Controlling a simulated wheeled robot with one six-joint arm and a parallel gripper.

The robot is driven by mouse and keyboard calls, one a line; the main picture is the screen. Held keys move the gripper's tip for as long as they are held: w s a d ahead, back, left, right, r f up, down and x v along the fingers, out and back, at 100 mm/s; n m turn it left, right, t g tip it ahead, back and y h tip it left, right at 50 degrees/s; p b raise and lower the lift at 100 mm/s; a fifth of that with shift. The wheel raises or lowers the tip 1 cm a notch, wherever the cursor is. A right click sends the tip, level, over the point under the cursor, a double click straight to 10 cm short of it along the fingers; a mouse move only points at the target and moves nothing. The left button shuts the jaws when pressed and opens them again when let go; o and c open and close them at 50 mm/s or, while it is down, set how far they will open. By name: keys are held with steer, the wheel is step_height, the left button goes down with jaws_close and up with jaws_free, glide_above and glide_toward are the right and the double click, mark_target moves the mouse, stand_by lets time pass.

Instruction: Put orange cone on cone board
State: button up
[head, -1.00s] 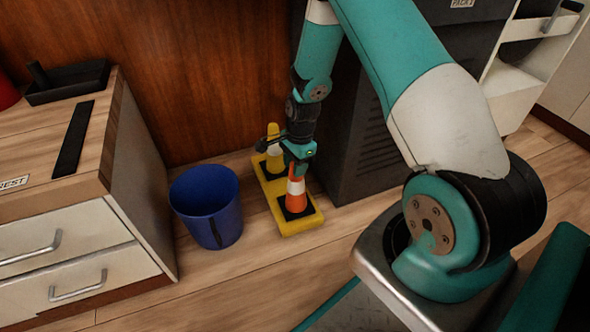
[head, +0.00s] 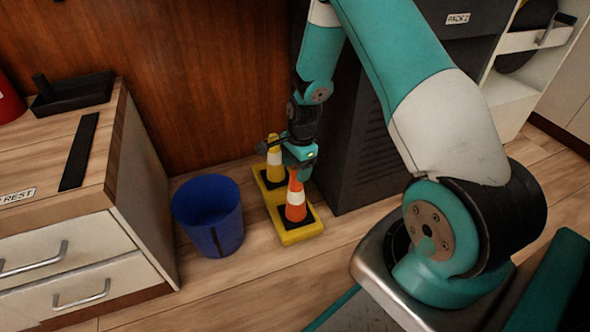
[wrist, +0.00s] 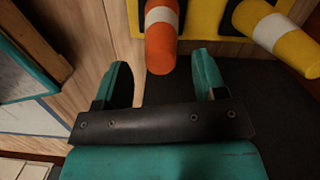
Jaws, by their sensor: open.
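The orange cone (head: 296,205) with a white band stands upright on the near black square of the yellow cone board (head: 297,237). A yellow cone (head: 274,163) with a white band stands on the board's far square. My gripper (wrist: 161,64) is open and empty, close by the orange cone's top. In the wrist view the orange cone (wrist: 160,40) has its tip between the two fingers' ends, with a gap on each side. The yellow cone (wrist: 280,38) lies to the right of the fingers there. In the head view the fingers are mostly hidden.
A blue bin (head: 209,218) stands on the floor left of the board. A drawer cabinet (head: 60,255) with a black tray (head: 75,90) on top is further left. A dark cabinet (head: 350,150) stands close on the right. Floor in front of the board is clear.

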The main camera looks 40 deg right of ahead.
steer(key=a+r+n+p, duration=0.2)
steer(key=a+r+n, duration=0.1)
steer(key=r, duration=0.6)
steer(key=a+r+n+p, duration=0.3)
steer(key=a+r, duration=0.1)
steer(key=r, duration=0.6)
steer(key=s+a+r+n+y, duration=0.2)
steer(key=s+a+r+n, duration=0.45)
steer(key=a+r, duration=0.2)
steer(key=s+a+r+n, duration=0.3)
steer(key=s+n, duration=0.3)
steer(key=s, duration=0.2)
steer(key=s+a+r+n, duration=0.4)
steer(key=s+r+n, duration=0.2)
steer(key=s+n, duration=0.1)
steer(key=shift+s+a+y, duration=0.2)
steer(key=shift+s+y, duration=0.2)
steer(key=shift+s, duration=0.25)
steer(key=shift+n, duration=0.25)
step_height(320, 180, up, 47)
steer(key=p, duration=4.6)
steer(key=shift+f, duration=0.1)
